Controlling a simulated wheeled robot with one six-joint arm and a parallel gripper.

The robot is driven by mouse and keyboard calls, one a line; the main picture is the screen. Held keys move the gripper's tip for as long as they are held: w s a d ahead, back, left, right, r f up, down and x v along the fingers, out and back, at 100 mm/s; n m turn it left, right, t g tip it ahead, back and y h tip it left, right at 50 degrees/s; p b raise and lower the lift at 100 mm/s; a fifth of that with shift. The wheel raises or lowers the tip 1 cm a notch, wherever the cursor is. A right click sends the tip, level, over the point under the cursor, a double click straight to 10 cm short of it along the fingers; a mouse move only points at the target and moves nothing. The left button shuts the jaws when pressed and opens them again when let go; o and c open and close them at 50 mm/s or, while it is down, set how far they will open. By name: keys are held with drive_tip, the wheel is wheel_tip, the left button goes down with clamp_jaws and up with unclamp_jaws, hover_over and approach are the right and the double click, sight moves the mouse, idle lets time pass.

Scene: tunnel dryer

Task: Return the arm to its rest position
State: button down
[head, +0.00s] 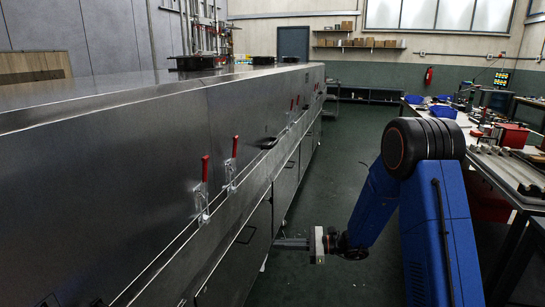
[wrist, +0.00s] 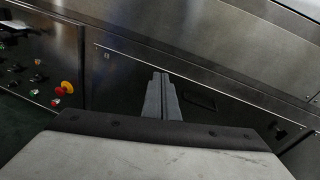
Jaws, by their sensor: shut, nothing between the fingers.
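My blue arm with its black elbow joint reaches down and to the left in the head view. My gripper (head: 280,243) is low beside the lower door panels of the steel tunnel dryer (head: 150,150) and points at them. In the wrist view the grey fingers of my gripper (wrist: 161,78) lie together, with nothing between them. They point toward a dark panel of the dryer. I cannot tell the exact gap between the fingertips and the panel.
Red-handled clamps (head: 204,170) line the dryer's side. A panel with a yellow-and-red stop button (wrist: 67,87) is at the left in the wrist view. A cluttered workbench (head: 520,190) stands on the right. The green aisle floor (head: 335,170) is clear beyond my arm.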

drive_tip(key=s+d+r+n+g+h, duration=0.1)
drive_tip(key=s+d+r+n+h, duration=0.2)
drive_tip(key=s, duration=0.4)
drive_tip(key=s+d+r+n+g+h, duration=0.15)
drive_tip(key=s+r+n, duration=0.25)
drive_tip(key=s, duration=0.4)
drive_tip(key=s+d+r+n+g+h, duration=0.2)
drive_tip(key=s+r+n+h, duration=0.15)
drive_tip(key=s, duration=0.35)
drive_tip(key=s+d+r+n+t+h, duration=0.2)
drive_tip(key=s+d+n+t+h, duration=0.1)
drive_tip(key=s+d, duration=0.5)
drive_tip(key=s+d+r+n+t+h, duration=0.3)
drive_tip(key=s+d, duration=0.5)
drive_tip(key=d, duration=0.3)
drive_tip(key=n+t+h, duration=0.1)
drive_tip(key=h, duration=0.1)
drive_tip(key=shift+s+h, duration=0.15)
drive_tip(key=shift+h, duration=0.25)
